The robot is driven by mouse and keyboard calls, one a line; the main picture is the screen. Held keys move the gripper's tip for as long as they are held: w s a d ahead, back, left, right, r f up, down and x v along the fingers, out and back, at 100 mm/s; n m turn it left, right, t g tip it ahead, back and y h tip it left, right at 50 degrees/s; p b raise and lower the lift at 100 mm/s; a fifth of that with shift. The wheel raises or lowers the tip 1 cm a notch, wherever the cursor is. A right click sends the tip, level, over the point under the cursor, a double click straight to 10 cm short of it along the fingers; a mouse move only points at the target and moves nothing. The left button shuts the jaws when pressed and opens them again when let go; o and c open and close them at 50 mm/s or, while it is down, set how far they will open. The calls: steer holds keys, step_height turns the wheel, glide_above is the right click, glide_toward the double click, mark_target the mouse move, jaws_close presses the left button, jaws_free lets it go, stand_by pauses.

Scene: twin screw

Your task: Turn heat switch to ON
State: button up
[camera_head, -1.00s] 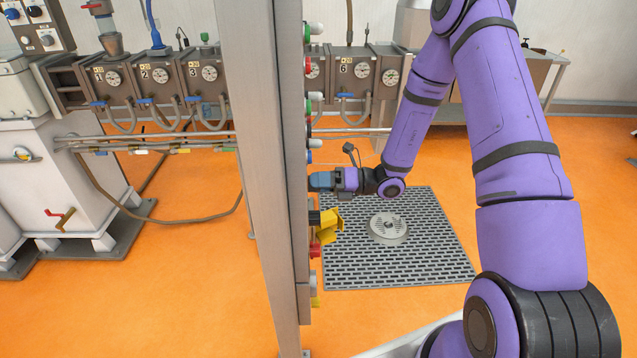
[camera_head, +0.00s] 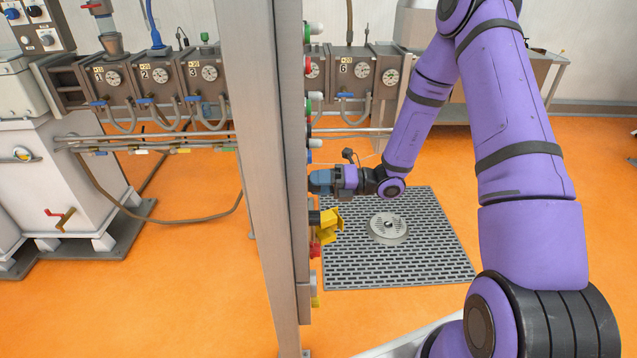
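My gripper (camera_head: 322,182) is at the right edge of the grey upright panel (camera_head: 262,180), which I see nearly edge-on. Its blue end meets or nearly meets the panel's control side. The fingers are too small and partly hidden, so I cannot tell whether they are open or shut, or what they touch. The heat switch cannot be made out; the panel's face is turned away from this view. Several controls stick out of that side: a yellow one (camera_head: 331,225) just below my gripper, a red one (camera_head: 315,249) under it, and white and green ones above.
A grey floor grate (camera_head: 440,250) with a round drain cover (camera_head: 388,228) lies right of the panel. Numbered units with gauges (camera_head: 160,78) line the back wall. A white machine (camera_head: 70,180) stands at the left.

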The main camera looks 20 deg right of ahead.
steer(key=o, duration=0.3)
steer(key=shift+o, duration=0.2)
steer(key=shift+d, duration=0.1)
steer(key=v, duration=1)
steer(key=shift+s+d, duration=0.15)
steer(key=shift+d, duration=0.15)
steer(key=shift+r, duration=0.1)
